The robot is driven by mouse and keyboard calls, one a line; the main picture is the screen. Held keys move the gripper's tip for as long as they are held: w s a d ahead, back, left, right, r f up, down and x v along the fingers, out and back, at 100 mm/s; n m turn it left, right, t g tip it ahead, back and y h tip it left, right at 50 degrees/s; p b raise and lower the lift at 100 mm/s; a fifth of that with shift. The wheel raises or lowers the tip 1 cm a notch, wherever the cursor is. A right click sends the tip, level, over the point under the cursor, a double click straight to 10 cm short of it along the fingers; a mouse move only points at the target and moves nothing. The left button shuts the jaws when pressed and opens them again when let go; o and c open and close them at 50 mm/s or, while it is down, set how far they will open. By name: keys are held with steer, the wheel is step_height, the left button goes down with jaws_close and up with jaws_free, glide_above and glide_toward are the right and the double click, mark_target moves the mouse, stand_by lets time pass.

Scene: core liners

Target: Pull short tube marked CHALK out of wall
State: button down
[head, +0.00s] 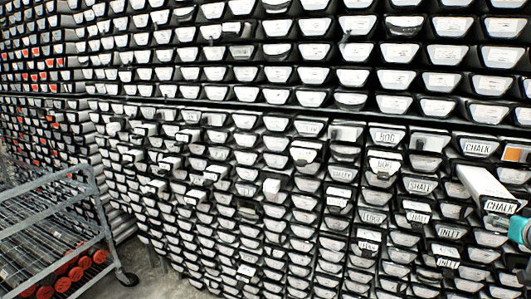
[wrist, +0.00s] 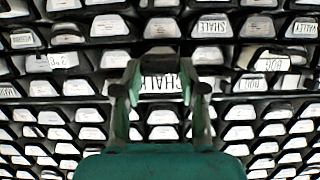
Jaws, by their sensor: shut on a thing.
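The white tube marked CHALK (head: 484,184) juts out of the wall at the right of the head view, its labelled front end toward me. In the wrist view its CHALK label (wrist: 162,83) shows between my fingers, partly covered by them. My gripper (wrist: 160,92) is shut on the sides of this front end. In the head view only the teal part of my gripper (head: 520,230) shows, at the right edge. Another front marked CHALK (head: 478,147) sits nearly flush in the wall just above. The tube's back end is hidden.
The wall (head: 270,122) is packed with rows of white-fronted tubes in black holders. Several other white tubes (head: 272,188) stick out, left of the gripper. A grey wire cart (head: 60,225) with red items stands at the lower left. Some floor (head: 165,275) shows beside it.

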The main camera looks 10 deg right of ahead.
steer(key=c, duration=0.6)
jaws_free()
